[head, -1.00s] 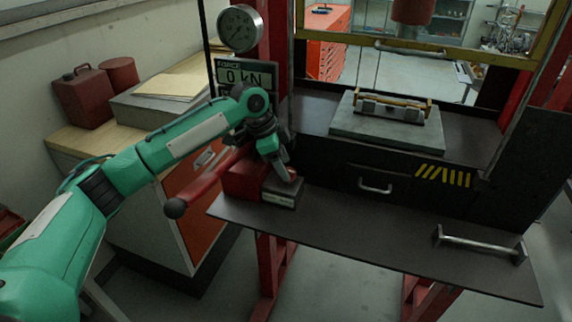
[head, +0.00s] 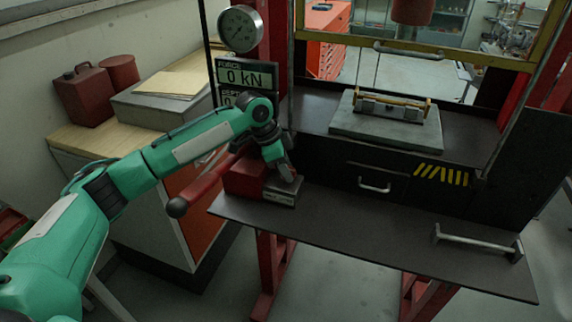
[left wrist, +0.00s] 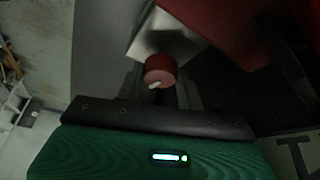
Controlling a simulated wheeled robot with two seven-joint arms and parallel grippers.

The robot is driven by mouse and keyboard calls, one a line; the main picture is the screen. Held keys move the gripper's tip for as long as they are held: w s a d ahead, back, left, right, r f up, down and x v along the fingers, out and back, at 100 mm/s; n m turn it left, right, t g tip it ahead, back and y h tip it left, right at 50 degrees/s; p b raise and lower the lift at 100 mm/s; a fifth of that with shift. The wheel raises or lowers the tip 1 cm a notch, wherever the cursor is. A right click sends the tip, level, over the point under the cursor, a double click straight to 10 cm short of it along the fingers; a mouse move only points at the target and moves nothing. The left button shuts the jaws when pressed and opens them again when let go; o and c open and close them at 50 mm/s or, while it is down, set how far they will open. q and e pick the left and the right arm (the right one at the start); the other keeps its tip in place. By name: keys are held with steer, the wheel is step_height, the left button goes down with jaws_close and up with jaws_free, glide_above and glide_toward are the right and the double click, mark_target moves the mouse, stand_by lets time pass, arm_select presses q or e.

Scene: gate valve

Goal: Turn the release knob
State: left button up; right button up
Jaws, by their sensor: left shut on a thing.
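The release knob (left wrist: 160,72) is a small red round knob with a white mark, in the middle of the left wrist view. It belongs to the red pump block (head: 243,180) at the left end of the dark bench; a pale plate shows beside it. My left gripper (head: 285,173) reaches down over the block's right end and is shut on the knob. In the head view the gripper mostly hides the knob. Its fingers are dark and hard to make out in the left wrist view. My right gripper is in neither view.
A red pump lever (head: 200,188) with a dark ball end slopes down left from the block, close under my arm. A display reading 0 kN (head: 246,76) and a round gauge (head: 240,28) stand behind. The bench shelf (head: 370,232) is clear right of the block.

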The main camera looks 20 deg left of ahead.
arm_select(q)
steer(key=shift+r+n+p, duration=0.15)
steer(key=shift+n+p, duration=0.15)
steer(key=shift+n, duration=0.1)
steer(key=o, duration=1)
steer(key=shift+a+r, duration=0.2)
steer(key=shift+r, duration=0.15)
steer(key=shift+s+b+v, duration=0.15)
steer(key=shift+b+v, duration=0.65)
steer(key=shift+v, duration=2.4)
steer(key=shift+s+b+v, duration=0.1)
steer(key=shift+b+v, duration=0.65)
steer(key=shift+v, duration=2.45)
